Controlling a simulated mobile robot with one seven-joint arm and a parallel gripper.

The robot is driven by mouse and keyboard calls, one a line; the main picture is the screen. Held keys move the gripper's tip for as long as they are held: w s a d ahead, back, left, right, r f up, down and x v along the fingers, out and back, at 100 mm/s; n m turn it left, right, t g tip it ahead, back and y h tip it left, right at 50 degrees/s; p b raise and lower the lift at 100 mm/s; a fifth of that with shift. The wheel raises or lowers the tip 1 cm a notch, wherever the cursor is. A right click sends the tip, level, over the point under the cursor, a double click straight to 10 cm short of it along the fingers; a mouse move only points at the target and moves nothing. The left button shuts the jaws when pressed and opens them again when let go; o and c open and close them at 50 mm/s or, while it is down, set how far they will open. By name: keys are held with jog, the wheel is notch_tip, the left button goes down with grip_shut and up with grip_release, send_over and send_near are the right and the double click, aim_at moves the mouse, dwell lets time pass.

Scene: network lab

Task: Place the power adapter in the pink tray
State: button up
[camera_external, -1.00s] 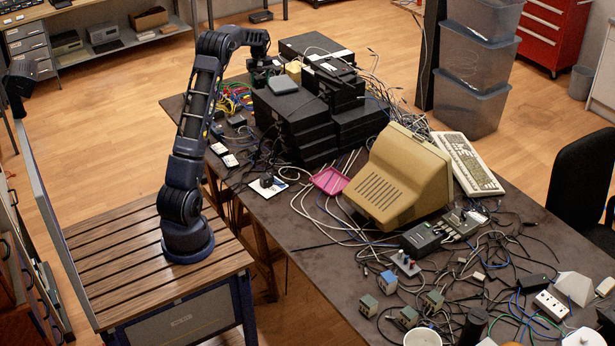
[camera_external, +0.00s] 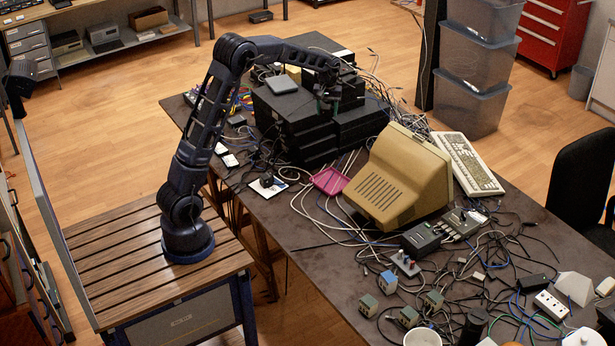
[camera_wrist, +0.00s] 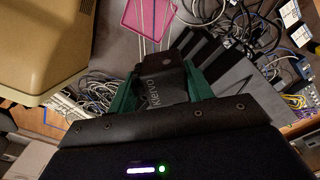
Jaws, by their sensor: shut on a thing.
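The pink tray (camera_external: 330,181) lies on the dark table, left of the beige monitor. It shows at the top of the wrist view (camera_wrist: 133,17), with pale cables passing over or beside it. My gripper (camera_external: 326,103) is above the right part of the black equipment stack, behind the tray in the external view. In the wrist view its green fingers (camera_wrist: 160,85) are shut on a dark block, which I take to be the power adapter (camera_wrist: 172,68).
The black equipment stack (camera_external: 290,125) stands beneath my arm. The beige monitor (camera_external: 398,182) stands right of the tray, close to it. Loose cables (camera_external: 310,215) surround the tray. A white card with a dark item (camera_external: 267,183) lies left of it.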

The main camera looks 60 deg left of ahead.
send_over(331, 183)
jog(key=shift+m, duration=0.4)
notch_tip(331, 183, down, 31)
jog(key=shift+d+f, duration=0.1)
dwell(0.3)
jog(key=o, duration=1.1)
jog(key=shift+c, duration=0.2)
